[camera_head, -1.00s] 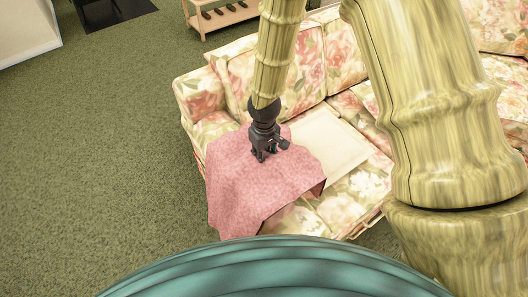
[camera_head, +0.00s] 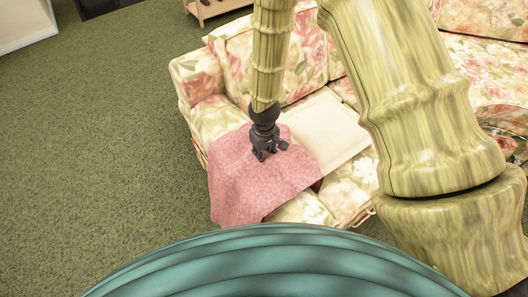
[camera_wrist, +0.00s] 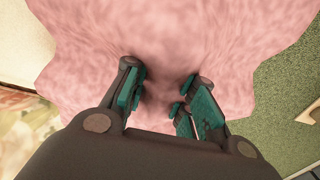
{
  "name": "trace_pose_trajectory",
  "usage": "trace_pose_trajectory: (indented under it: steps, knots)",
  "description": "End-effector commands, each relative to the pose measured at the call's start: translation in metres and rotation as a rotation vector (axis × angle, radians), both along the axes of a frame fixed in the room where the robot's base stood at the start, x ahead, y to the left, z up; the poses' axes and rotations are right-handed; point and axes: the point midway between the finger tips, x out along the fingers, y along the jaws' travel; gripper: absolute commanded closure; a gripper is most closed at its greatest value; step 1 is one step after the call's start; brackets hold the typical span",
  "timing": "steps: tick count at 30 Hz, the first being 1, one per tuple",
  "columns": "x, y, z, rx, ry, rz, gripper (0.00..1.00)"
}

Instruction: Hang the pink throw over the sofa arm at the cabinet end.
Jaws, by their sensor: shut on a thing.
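The pink throw (camera_head: 255,178) is spread over the near left end of the floral sofa (camera_head: 305,208), around the sofa arm (camera_head: 216,118) and the seat. Its left and near edges hang down toward the floor. My gripper (camera_head: 266,155) is on top of the throw, shut on its cloth. In the wrist view the throw (camera_wrist: 190,30) fills the area ahead, with a fold bunched between the two fingers of my gripper (camera_wrist: 160,100). The part of the sofa arm beneath the throw is hidden.
A wooden shelf (camera_head: 215,8) and a dark low unit (camera_head: 105,6) stand at the back. A white cabinet-like piece (camera_head: 25,25) is at the far left. The green carpet (camera_head: 100,150) on the left is clear.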

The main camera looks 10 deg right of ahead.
Motion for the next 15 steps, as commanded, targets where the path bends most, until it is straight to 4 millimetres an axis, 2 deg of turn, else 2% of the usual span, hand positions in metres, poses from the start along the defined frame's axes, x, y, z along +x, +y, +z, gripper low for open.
trace_pose_trajectory:
  steps: [14,15]
  knots:
    - [0.0001,-0.0001,-0.0064,0.000,0.000,0.000,1.00]
    - [0.0001,-0.0001,-0.0064,0.000,0.000,0.000,0.66]
